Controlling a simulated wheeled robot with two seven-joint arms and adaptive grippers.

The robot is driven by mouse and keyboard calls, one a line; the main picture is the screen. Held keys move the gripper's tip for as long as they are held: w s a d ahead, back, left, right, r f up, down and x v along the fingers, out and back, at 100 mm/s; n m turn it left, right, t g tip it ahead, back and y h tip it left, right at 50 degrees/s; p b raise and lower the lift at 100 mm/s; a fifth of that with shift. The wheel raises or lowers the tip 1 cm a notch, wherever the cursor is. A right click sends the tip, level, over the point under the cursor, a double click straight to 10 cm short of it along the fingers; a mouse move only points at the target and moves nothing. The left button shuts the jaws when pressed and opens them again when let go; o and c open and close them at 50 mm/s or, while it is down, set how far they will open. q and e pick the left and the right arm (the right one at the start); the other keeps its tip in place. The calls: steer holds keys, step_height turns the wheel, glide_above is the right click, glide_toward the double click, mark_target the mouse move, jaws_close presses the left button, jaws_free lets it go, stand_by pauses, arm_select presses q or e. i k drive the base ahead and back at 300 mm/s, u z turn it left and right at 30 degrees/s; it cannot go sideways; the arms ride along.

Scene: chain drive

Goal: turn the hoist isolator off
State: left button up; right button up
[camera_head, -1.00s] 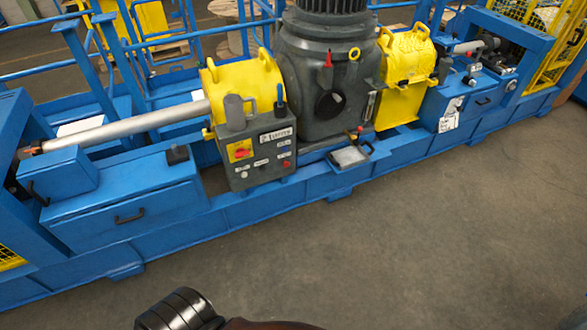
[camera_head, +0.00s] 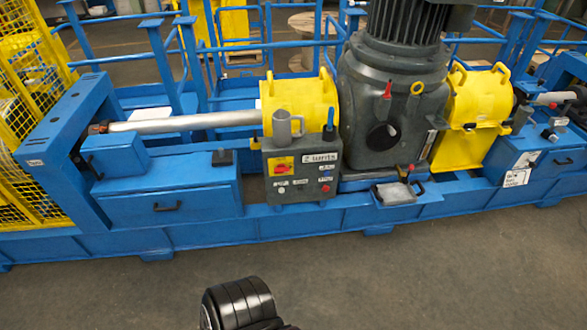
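A grey control box (camera_head: 303,173) is mounted on the front of the blue machine, left of the large grey gearbox. On its upper left is a yellow plate with a red rotary switch (camera_head: 281,166), which looks like the isolator. The switch's exact handle angle is too small to tell. Small buttons and labels sit on the rest of the box. A black rounded part of my own body shows at the bottom centre, well apart from the box. Neither gripper is in view.
The blue base frame (camera_head: 330,216) runs across the view. A small tray (camera_head: 397,193) juts out at the front below the gearbox (camera_head: 392,100). A drawer cabinet (camera_head: 175,190) stands left of the box. The concrete floor (camera_head: 420,275) in front is clear.

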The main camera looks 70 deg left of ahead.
mark_target(281, 168)
steer(key=u, duration=0.35)
steer(key=i, duration=1)
steer(key=u, duration=1.45)
steer(key=i, duration=0.7)
steer(key=u, duration=0.8)
